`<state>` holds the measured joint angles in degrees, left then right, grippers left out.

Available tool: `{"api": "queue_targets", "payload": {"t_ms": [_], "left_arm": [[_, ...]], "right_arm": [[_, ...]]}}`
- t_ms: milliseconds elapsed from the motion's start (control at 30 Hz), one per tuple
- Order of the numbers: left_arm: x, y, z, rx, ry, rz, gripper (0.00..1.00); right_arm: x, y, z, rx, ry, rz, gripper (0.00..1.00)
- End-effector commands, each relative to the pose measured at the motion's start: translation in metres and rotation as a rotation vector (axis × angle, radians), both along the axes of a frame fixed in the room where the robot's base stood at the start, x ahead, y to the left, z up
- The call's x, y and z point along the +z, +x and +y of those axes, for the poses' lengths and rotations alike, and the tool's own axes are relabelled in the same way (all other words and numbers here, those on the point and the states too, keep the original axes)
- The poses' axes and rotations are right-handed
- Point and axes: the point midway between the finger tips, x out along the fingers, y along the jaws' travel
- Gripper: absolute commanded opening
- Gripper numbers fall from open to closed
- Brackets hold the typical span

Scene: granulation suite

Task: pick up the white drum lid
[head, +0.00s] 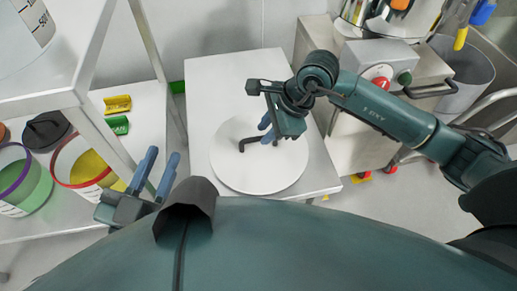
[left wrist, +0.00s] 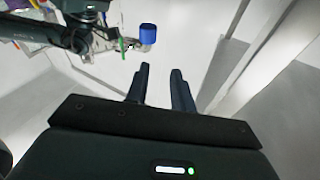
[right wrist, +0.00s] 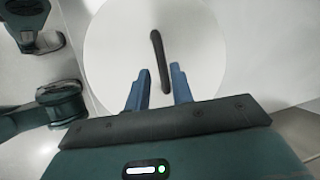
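The white drum lid (head: 235,172) is a round white disc with a dark bar handle (head: 250,144), lying flat on a white table (head: 215,75). The lid fills the middle of the right wrist view (right wrist: 115,45), its handle (right wrist: 158,55) upright in the picture. My right gripper (head: 267,128) is over the lid at the handle. Its fingers (right wrist: 160,80) are apart, with the handle's near end showing between them; I cannot tell whether they touch it. My left gripper (head: 161,168) is open and empty, left of the table; its fingers also show apart in the left wrist view (left wrist: 160,70).
A white shelf rack (head: 75,95) at left holds open drums with green (head: 38,192) and yellow (head: 88,170) contents. A steel machine (head: 425,70) with red and green buttons stands behind my right arm. A grey bin (head: 465,70) is at far right.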

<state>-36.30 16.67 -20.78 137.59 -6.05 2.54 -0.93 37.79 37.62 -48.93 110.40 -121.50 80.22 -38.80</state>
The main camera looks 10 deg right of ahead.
Motion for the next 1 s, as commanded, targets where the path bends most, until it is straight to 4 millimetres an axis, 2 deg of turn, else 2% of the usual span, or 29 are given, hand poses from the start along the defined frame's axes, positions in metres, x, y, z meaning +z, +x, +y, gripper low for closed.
{"api": "queue_targets", "payload": {"t_ms": [133,300,600,900,1000], "left_arm": [[-0.006,0.000,-0.001,-0.008,-0.023,-0.001,0.24],[-0.005,0.001,-0.003,-0.017,-0.050,0.000,0.24],[0.003,0.000,-0.003,-0.025,-0.063,-0.008,0.24],[0.001,0.000,-0.004,-0.027,-0.057,-0.005,0.24],[0.000,0.000,-0.004,-0.026,-0.057,-0.004,0.24]], "right_arm": [[-0.023,0.005,0.011,0.001,0.003,0.004,0.23],[-0.040,0.010,0.020,0.001,0.001,0.003,0.23],[-0.043,0.011,0.021,0.000,0.000,0.001,0.23],[-0.043,0.011,0.021,0.000,0.000,0.001,0.00],[-0.043,0.011,0.021,0.000,0.000,0.001,0.00]]}}
